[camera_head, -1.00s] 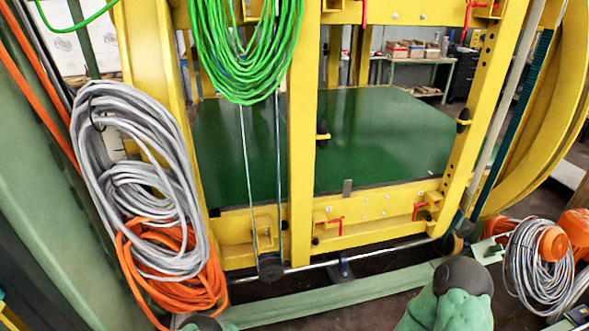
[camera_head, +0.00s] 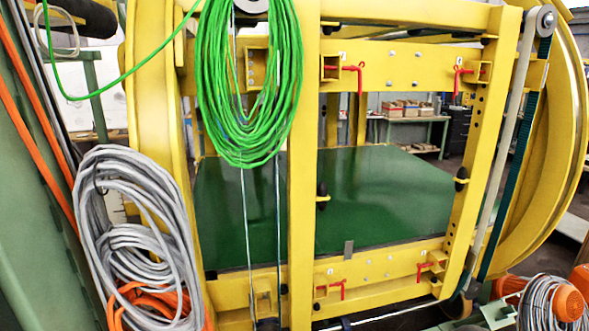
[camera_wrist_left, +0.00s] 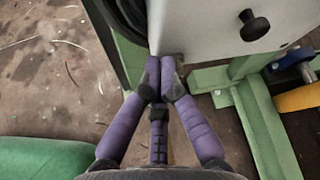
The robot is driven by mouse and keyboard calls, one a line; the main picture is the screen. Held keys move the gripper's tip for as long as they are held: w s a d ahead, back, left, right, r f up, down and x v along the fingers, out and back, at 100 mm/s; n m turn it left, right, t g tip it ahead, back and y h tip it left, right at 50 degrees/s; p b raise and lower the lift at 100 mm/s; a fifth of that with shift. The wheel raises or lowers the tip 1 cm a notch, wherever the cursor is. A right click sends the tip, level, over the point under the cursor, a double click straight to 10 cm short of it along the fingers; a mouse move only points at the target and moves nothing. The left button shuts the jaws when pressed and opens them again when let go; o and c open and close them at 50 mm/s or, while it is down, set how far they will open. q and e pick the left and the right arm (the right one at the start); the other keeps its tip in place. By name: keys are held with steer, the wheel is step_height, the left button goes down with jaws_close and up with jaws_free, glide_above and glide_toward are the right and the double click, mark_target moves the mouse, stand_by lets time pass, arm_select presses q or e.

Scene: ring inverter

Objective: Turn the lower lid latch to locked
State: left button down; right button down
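The ring inverter's lower yellow beam (camera_head: 385,268) carries two red latch handles, a left one (camera_head: 332,290) and a right one (camera_head: 430,268). I cannot tell which is the lid latch or its exact setting. The upper beam (camera_head: 400,52) carries two similar red handles, left (camera_head: 354,76) and right (camera_head: 461,78). My left gripper (camera_wrist_left: 162,75) shows only in the left wrist view, its purple fingers drawn together at the tips with nothing visible between them. The tips are near a pale panel with a black knob (camera_wrist_left: 254,25). My right gripper is not in view.
A green cable coil (camera_head: 250,90) hangs before the frame's left part. Grey cables (camera_head: 130,230) hang at the left. A dark green plate (camera_head: 385,200) lies inside the frame. An orange-capped cable reel (camera_head: 565,303) stands at the lower right.

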arm_select(q)
steer(key=d, duration=0.6)
steer(key=shift+w+r, duration=0.2)
steer(key=shift+w, duration=0.25)
